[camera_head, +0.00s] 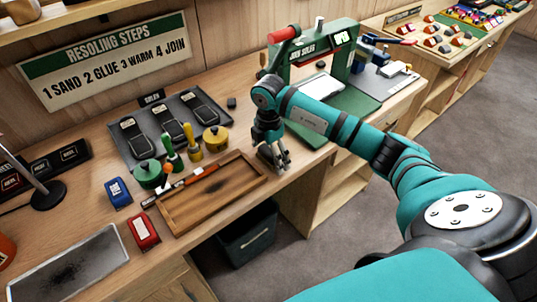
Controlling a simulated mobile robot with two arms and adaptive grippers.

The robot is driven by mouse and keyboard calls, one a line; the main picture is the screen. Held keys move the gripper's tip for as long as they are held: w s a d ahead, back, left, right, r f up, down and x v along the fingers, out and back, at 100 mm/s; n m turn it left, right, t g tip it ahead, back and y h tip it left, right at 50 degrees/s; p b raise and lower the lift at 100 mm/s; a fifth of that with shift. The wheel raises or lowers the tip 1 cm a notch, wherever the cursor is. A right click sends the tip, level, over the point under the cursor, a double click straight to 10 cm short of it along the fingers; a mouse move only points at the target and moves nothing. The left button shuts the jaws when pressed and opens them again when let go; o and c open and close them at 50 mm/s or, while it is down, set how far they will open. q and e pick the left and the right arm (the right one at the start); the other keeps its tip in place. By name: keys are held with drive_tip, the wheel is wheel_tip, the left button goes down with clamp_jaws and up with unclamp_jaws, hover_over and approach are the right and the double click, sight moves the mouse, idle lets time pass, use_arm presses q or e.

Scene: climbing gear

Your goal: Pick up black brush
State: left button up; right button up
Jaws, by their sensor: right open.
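I cannot clearly make out a black brush. A slim tool with black and orange-red parts (181,187) lies along the back edge of the wooden tray (213,212); I cannot tell whether it is a brush. Behind it, a green-handled tool (171,148) and a yellow-handled one (193,139) stand by a green pot (148,174) and a yellow pot (215,138). My right gripper (274,160) is open and empty, pointing down just right of the tray near the bench's front edge. My left gripper is not in view.
A black mat (127,152) with several dark soles lies behind the pots. A blue block (118,192) and a red block (143,230) stand left of the tray. A green machine (343,54) stands behind my right arm. A dark bin (247,234) sits below the bench.

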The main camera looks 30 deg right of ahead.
sight(269, 152)
drive_tip(key=c, duration=1.3)
drive_tip(key=shift+r, duration=0.15)
drive_tip(key=shift+r+b, duration=0.35)
drive_tip(key=shift+r, duration=0.25)
wheel_tip(269, 152, up, 2)
drive_tip(key=shift+s+a+b, duration=0.15)
drive_tip(key=shift+b, duration=0.35)
use_arm(q)
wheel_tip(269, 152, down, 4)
drive_tip(key=b, duration=0.2)
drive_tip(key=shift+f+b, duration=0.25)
drive_tip(key=shift+b, duration=0.15)
use_arm(e)
drive_tip(key=s+a, duration=0.3)
drive_tip(key=s, duration=0.1)
drive_tip(key=s+a+r, duration=0.1)
drive_tip(key=s+a, duration=0.2)
drive_tip(key=s, duration=0.1)
drive_tip(key=s+a, duration=0.3)
drive_tip(key=s, duration=0.1)
drive_tip(key=shift+s+r, duration=0.3)
drive_tip(key=shift+s, duration=0.1)
